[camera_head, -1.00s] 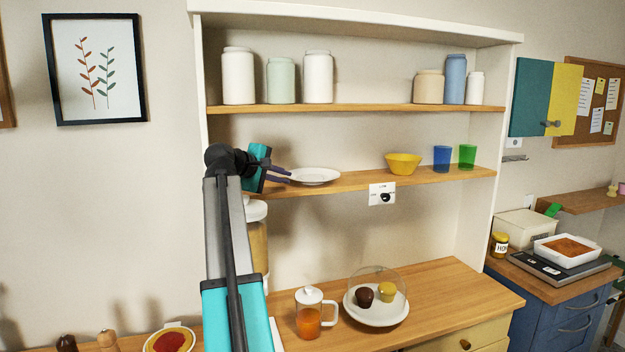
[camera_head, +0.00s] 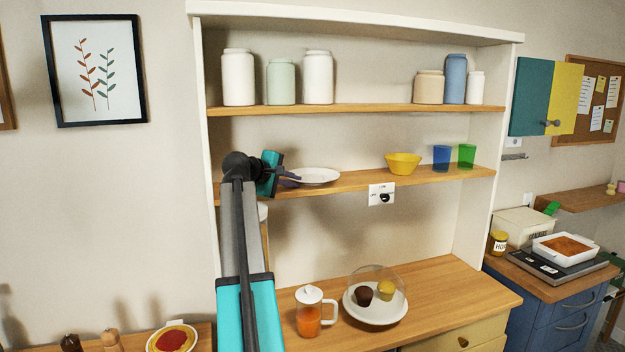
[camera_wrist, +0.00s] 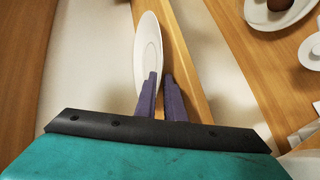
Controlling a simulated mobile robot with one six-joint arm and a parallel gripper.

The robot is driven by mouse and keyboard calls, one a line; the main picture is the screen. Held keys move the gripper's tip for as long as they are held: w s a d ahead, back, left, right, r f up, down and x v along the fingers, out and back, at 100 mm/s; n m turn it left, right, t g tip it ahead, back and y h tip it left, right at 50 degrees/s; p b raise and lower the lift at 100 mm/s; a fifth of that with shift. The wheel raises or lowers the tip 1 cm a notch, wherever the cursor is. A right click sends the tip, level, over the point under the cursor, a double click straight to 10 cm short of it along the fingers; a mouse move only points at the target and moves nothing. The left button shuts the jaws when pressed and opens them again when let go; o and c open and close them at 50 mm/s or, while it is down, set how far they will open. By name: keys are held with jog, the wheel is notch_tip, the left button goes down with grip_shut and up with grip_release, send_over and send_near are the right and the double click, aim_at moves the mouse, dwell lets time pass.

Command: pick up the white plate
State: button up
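The white plate (camera_head: 318,175) lies flat on the left part of the middle shelf (camera_head: 345,183). In the wrist view the plate (camera_wrist: 147,40) stands edge-on because the camera is turned. My gripper (camera_head: 294,179) is at the plate's left rim, its purple fingers pointing right. In the wrist view my gripper (camera_wrist: 161,76) shows a narrow gap between the fingers. One finger overlaps the plate's face and the other is past its edge. I see no firm contact, and the exact rim position between the fingers is partly hidden.
A yellow bowl (camera_head: 403,164), a blue cup (camera_head: 441,158) and a green cup (camera_head: 467,156) stand farther right on the same shelf. Jars line the upper shelf (camera_head: 360,108). A glass jug (camera_head: 309,312) and a domed cake plate (camera_head: 375,313) stand below.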

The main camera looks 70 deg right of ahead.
grip_shut()
jog(key=shift+r, duration=0.15)
dwell(0.4)
jog(key=shift+d+r+b, duration=0.1)
jog(key=shift+r+b, duration=0.8)
jog(key=shift+r, duration=0.65)
jog(key=a+r+b, duration=0.1)
jog(key=a+b, duration=0.3)
jog(key=a, duration=1.2)
jog(key=shift+w+r, duration=0.2)
jog(key=shift+r, duration=0.15)
